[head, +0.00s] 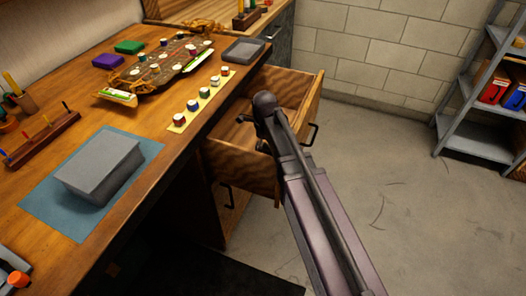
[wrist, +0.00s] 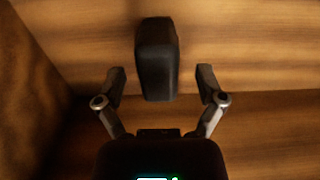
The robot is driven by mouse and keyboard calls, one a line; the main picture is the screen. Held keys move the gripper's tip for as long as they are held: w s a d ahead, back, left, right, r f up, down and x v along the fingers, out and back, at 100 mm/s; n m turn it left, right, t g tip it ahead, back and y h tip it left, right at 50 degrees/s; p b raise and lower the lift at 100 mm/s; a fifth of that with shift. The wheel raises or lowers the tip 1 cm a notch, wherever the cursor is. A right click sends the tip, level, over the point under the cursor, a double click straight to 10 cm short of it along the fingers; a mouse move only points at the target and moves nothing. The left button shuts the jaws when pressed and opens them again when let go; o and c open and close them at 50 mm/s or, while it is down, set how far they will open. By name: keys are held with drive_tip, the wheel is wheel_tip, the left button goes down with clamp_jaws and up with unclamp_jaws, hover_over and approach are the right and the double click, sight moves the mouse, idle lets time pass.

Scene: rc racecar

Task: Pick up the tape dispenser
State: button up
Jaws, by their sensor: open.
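A dark, rounded block-like object, which appears to be the tape dispenser (wrist: 157,58), shows in the wrist view against the wooden inside of a drawer. My gripper (wrist: 160,84) is open, with one finger on each side of the object's lower part. Gaps show between the object and both fingers, and nothing is held. In the head view my arm reaches over the open wooden drawer (head: 297,84). It hides the object and most of my gripper there.
The wooden workbench (head: 185,140) stands left of the drawer. On it are a grey box (head: 100,170) on a blue mat (head: 40,205), a grey tray (head: 243,50) and several small parts. A grey shelf (head: 465,115) stands at the right. The floor between is clear.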

clamp_jaws()
idle(0.3)
drive_tip(key=shift+r, duration=0.15)
wheel_tip(320, 180, up, 18)
drive_tip(key=p, duration=1.8)
drive_tip(key=c, duration=0.6)
unclamp_jaws()
drive_tip(key=c, duration=0.5)
